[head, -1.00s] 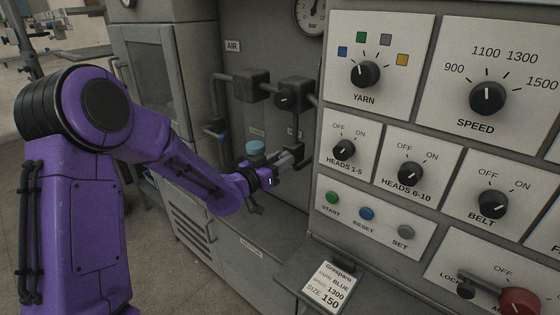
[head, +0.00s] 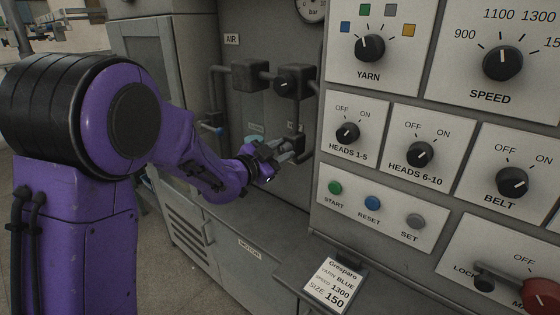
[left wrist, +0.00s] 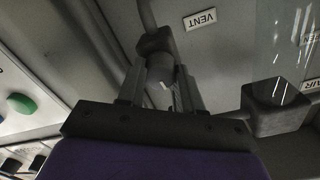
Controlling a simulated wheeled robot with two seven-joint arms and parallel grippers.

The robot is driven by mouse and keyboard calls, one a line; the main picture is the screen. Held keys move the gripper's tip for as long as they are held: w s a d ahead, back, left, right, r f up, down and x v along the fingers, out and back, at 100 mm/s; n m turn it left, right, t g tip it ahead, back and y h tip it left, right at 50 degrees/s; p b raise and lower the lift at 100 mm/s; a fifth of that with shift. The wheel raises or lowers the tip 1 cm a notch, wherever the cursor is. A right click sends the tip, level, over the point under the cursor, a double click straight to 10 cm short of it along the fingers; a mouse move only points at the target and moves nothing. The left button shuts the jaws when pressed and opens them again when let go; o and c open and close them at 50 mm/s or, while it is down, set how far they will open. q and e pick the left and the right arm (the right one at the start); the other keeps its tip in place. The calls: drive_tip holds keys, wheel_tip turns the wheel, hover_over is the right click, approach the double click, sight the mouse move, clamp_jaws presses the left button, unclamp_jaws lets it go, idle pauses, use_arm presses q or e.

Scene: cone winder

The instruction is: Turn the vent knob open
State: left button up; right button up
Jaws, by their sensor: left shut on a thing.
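The vent knob (left wrist: 160,68) is a grey round knob with a pale mark, on a dark valve body, in the left wrist view. The upside-down VENT label (left wrist: 200,19) is beside its pipe. My left gripper (head: 290,150) reaches into the recess left of the control panel in the head view. Its fingers also show in the left wrist view (left wrist: 162,92), one on each side of the knob, shut on it. In the head view the gripper mostly hides the knob. My right gripper is in neither view.
The control panel (head: 349,178), with several knobs and buttons, stands close to the right of my left gripper. Above the gripper is another dark valve knob (head: 289,85) on the pipe. An order card (head: 334,284) sits below the panel.

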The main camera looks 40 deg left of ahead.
use_arm(q)
drive_tip(key=m+b, duration=0.5)
drive_tip(key=shift+d+f, duration=0.1)
drive_tip(key=shift+f, duration=0.15)
drive_tip(key=shift+r+m+b, duration=0.15)
drive_tip(key=shift+m+b, duration=1.4)
drive_tip(key=shift+m, duration=0.25)
drive_tip(key=o, duration=1)
drive_tip(key=shift+s, duration=0.1)
